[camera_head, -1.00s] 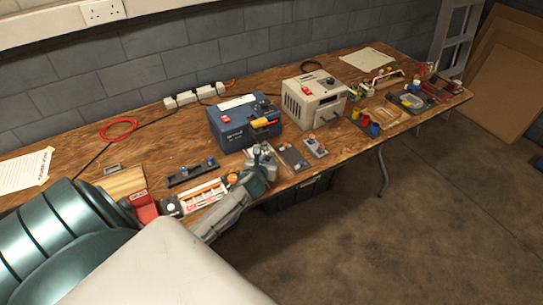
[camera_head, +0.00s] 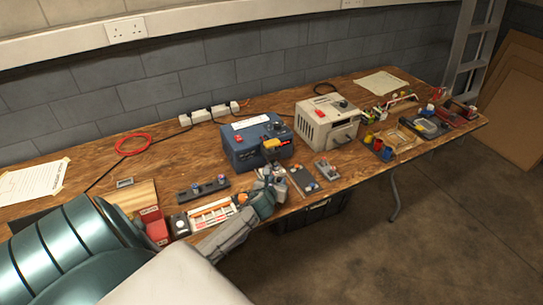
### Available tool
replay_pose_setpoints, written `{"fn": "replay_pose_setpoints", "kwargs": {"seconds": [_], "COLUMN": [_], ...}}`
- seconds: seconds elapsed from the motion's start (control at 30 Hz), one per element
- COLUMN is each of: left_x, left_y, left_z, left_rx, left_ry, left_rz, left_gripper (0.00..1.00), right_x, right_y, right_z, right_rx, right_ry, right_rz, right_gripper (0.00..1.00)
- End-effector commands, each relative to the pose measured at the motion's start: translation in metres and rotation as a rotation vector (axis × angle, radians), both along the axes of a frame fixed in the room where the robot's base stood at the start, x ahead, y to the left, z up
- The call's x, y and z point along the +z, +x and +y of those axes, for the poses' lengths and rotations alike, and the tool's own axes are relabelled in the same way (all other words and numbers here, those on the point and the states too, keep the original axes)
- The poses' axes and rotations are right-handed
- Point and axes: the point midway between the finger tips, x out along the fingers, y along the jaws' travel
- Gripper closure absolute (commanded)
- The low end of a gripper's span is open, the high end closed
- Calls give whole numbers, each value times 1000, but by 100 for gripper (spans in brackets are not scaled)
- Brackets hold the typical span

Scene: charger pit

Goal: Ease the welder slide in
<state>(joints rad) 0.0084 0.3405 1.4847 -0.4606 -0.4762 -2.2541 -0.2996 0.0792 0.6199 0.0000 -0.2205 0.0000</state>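A blue box-shaped machine (camera_head: 243,152), possibly the welder, stands mid-bench with a dark knob on top and a yellow-orange part (camera_head: 272,146) at its front right. A cream machine (camera_head: 318,133) with a red part, a dark knob and side vents stands to its right. I cannot make out which part is the slide. My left gripper (camera_head: 272,177) is just in front of the blue machine, low over the bench's front edge. Its fingers are small and blend with the items behind, so I cannot tell whether they are open or touching anything. My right gripper is not in view.
A dark strip with knobs (camera_head: 204,190), a white-and-orange tray (camera_head: 212,212) and a red block (camera_head: 154,226) lie left of the gripper. Small panels (camera_head: 303,179) lie to its right. A red cable ring (camera_head: 133,145) and white sockets (camera_head: 209,113) lie along the back.

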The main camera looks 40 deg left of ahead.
Motion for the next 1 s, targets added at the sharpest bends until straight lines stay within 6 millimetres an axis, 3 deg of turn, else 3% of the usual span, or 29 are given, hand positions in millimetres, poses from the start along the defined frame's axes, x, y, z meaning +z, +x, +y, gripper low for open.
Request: {"fn": "replay_pose_setpoints", "kwargs": {"seconds": [1.0], "left_x": [35], "left_y": [-79], "left_z": [-32], "left_rx": [0], "left_ry": [1], "left_rz": [-1], "left_gripper": [70], "right_x": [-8], "right_y": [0], "right_z": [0], "right_rx": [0], "right_ry": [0], "right_rz": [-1], "right_gripper": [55]}}
